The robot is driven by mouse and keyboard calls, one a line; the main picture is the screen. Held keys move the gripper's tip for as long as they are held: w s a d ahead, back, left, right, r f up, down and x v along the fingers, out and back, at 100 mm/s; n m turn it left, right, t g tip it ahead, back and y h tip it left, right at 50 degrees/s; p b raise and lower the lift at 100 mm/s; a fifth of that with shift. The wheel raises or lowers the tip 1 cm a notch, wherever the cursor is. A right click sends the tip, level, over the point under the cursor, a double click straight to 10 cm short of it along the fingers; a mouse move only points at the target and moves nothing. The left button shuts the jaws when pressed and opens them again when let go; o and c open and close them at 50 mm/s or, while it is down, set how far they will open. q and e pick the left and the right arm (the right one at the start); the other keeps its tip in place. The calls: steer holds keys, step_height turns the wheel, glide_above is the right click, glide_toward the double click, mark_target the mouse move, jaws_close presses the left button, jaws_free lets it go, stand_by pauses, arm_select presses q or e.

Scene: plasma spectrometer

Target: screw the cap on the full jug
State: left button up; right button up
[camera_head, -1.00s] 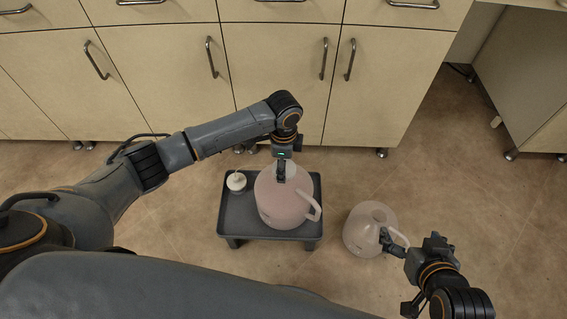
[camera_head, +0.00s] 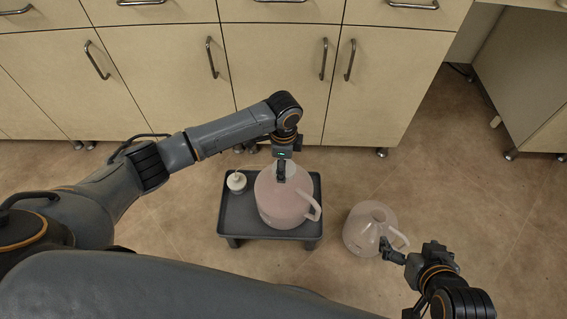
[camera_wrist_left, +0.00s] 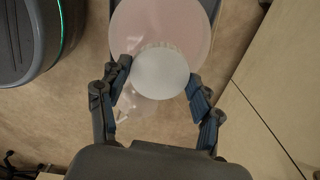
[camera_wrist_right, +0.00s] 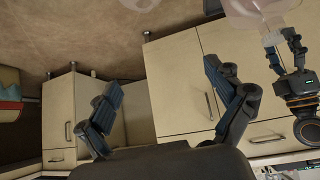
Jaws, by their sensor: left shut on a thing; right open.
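The full jug (camera_head: 286,203), pinkish with a handle at its right, stands on a low dark grey stool (camera_head: 230,217). My left gripper (camera_head: 281,174) is over its top. In the left wrist view, my left fingers (camera_wrist_left: 157,88) are shut around a round white cap (camera_wrist_left: 160,73), with the pink jug (camera_wrist_left: 160,22) behind it. How far the cap is seated on the neck cannot be told. A second, clear, paler jug (camera_head: 364,231) stands on the floor to the right. My right gripper (camera_head: 386,250) is open beside its handle; its fingers (camera_wrist_right: 165,95) are empty in the right wrist view.
A white cap with a thin tube (camera_head: 236,182) sits on the stool's left back corner. Beige cabinets (camera_head: 275,85) with metal handles line the back.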

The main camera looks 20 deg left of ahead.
steer(key=shift+s+d+f, duration=0.1)
steer(key=shift+s+f, duration=0.05)
steer(key=shift+s, duration=0.15)
steer(key=shift+s+d+f+g, duration=0.15)
steer(key=shift+s+g, duration=0.15)
steer(key=shift+s, duration=0.05)
stand_by(0.5)
steer(key=shift+s+f, duration=0.1)
steer(key=shift+s, duration=0.1)
arm_select(q)
steer(key=shift+p, duration=0.3)
arm_select(e)
steer(key=shift+s+d+f+g, duration=0.3)
steer(key=shift+s+g, duration=0.1)
steer(key=shift+s, duration=0.15)
steer(key=shift+s+f+g, duration=0.15)
steer(key=shift+s+g, duration=0.15)
steer(key=shift+s, duration=0.2)
steer(key=shift+s+d+f, duration=0.1)
steer(key=shift+s+d, duration=0.1)
steer(key=shift+s, duration=0.05)
steer(key=shift+s+h, duration=0.1)
steer(key=shift+h, duration=0.2)
steer(key=shift+s+d+f+g, duration=0.1)
steer(key=shift+s+g, duration=0.15)
steer(key=shift+g, duration=0.05)
steer(key=shift+s, duration=0.2)
